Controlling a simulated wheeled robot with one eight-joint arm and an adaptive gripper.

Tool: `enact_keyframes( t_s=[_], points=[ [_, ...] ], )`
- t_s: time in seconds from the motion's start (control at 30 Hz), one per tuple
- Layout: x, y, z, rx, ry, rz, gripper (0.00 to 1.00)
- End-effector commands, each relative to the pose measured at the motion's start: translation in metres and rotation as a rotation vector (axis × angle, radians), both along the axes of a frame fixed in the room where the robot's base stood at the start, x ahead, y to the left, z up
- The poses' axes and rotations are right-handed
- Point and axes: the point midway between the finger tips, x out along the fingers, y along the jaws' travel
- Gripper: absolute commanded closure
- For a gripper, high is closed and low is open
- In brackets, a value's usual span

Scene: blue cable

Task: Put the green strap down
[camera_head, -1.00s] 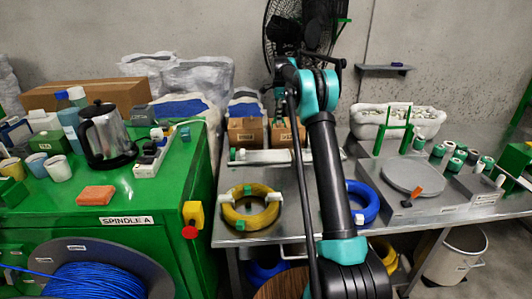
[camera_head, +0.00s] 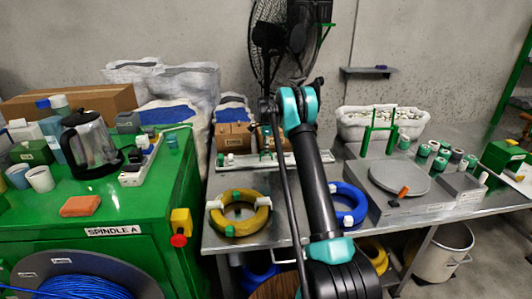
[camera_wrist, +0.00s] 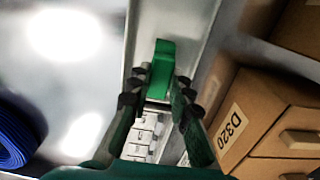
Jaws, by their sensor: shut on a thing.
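The green strap (camera_wrist: 164,68) shows in the wrist view as a short upright green piece, its near end between my fingertips. My gripper (camera_wrist: 160,92) is shut on it, over a pale long tray (camera_wrist: 188,30). I cannot tell whether the strap touches the tray. In the head view my gripper (camera_head: 269,143) hangs down over the same long pale tray (camera_head: 308,158) at the back of the metal bench, largely small and dark there. The strap's lower part is hidden by the fingers.
Cardboard drawers labelled D320 (camera_wrist: 262,122) stand close at the right of the wrist view. A yellow coil (camera_head: 262,217) and a blue coil (camera_head: 354,202) lie on the bench. A grey round plate (camera_head: 400,176) is right. Bare metal (camera_head: 292,237) shows between the coils.

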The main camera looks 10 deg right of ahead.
Motion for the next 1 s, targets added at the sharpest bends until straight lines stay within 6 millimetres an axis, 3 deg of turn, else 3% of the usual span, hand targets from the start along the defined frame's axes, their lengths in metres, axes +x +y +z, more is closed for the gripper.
enact_keyframes(
  t_s=[0.43, 0.47, 0.6, 1.0],
  points=[
    [-0.0001, 0.0000, -0.0111, 0.000, 0.000, 0.000, 1.00],
    [-0.0002, 0.0000, -0.0105, 0.000, 0.000, 0.000, 0.77],
    [-0.0001, 0.0000, -0.0104, 0.000, 0.000, 0.000, 0.60],
    [0.0000, 0.0000, -0.0031, 0.000, 0.000, 0.000, 0.60]
  ],
)
